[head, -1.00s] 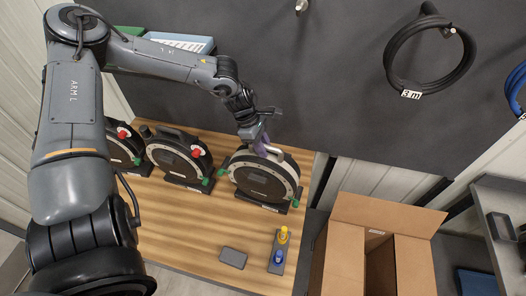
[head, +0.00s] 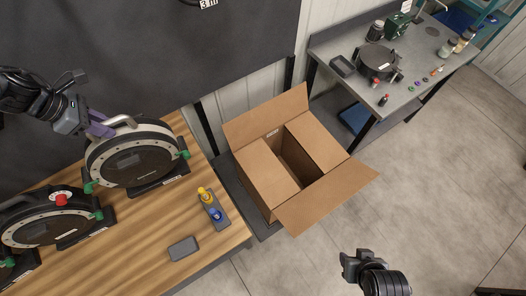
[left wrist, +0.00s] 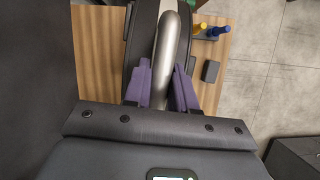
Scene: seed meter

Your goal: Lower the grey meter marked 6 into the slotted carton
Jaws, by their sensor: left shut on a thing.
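A round black meter (head: 135,161) with a pale grey rim, a silver handle and green knobs stands upright in a dark base on the wooden bench. I cannot read a 6 on it. My left gripper (head: 100,124) has its purple fingers shut on the meter's handle; in the left wrist view the fingers (left wrist: 162,85) lie on both sides of the handle (left wrist: 168,45). The slotted cardboard carton (head: 268,176) stands open to the right of the bench, with a dark slot between two inner panels. My right gripper (head: 358,262) is near the bottom edge, away from everything; its jaws are unclear.
Another meter (head: 45,226) with a red knob stands left of the held one. A small holder with yellow and blue bottles (head: 211,207) and a grey block (head: 183,248) lie on the bench's front. A grey side table (head: 405,75) with parts stands behind the carton.

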